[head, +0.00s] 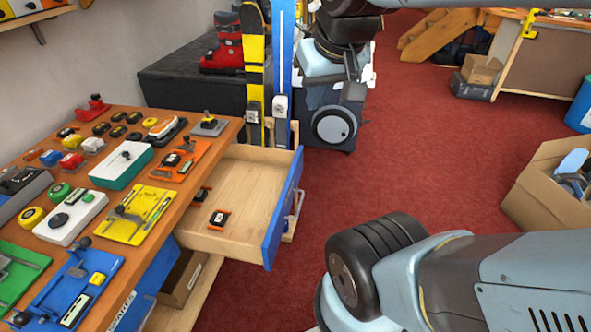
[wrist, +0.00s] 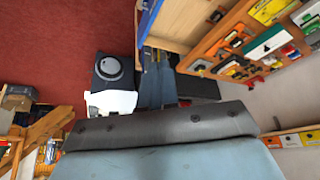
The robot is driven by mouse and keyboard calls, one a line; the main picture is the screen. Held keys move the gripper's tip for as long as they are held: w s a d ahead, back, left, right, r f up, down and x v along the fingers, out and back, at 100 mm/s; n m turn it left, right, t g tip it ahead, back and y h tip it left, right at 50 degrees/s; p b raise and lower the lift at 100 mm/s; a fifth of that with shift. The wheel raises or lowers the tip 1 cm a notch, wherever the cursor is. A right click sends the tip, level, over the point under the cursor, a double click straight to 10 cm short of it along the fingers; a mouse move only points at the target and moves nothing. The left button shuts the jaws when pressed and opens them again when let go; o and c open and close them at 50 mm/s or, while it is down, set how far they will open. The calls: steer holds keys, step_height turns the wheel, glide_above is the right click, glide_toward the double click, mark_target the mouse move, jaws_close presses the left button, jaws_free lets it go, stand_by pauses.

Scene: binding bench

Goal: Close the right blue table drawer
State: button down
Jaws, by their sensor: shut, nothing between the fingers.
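The right blue table drawer (head: 283,212) is pulled well out from under the wooden bench top in the head view. Its pale wooden inside is bare except for a small black and orange binding part (head: 219,219) and another dark part near the bench edge. In the wrist view, the drawer's blue front (wrist: 149,16) shows at the top, with its wooden inside beside it. My arm links show at the right and top of the head view, but my gripper's fingers are not visible in either view.
The bench top (head: 215,150) holds several bindings and tools. Upright skis (head: 253,70) and a dark machine with a round disc (head: 335,126) stand behind the drawer. A cardboard box (head: 545,190) sits at the right.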

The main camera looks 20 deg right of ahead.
steer(key=w+d+f+m+g+y, duration=0.2)
steer(key=w+d+f+m+y, duration=0.15)
steer(key=f, duration=0.35)
steer(key=w+d+f+m+g+y, duration=0.2)
steer(key=w+f+m, duration=0.1)
steer(key=w+f, duration=0.25)
steer(key=w+d+f+m+g+y, duration=0.2)
steer(key=w+d+f+m+y, duration=0.15)
steer(key=f, duration=0.35)
steer(key=w+d+f+m+t+y, duration=0.1)
steer(key=d+f+m+t+y, duration=0.1)
steer(key=d+f+m+y, duration=0.3)
steer(key=w+d+f+m+t, duration=0.1)
steer(key=w+f+m, duration=0.1)
steer(key=f, duration=0.5)
steer(key=m+t, duration=0.8)
glide_toward(297, 177)
steer(key=shift+y, duration=0.3)
steer(key=x, duration=0.7)
steer(key=shift+s+f, duration=0.1)
steer(key=shift+s, duration=0.05)
steer(key=shift+a, duration=0.1)
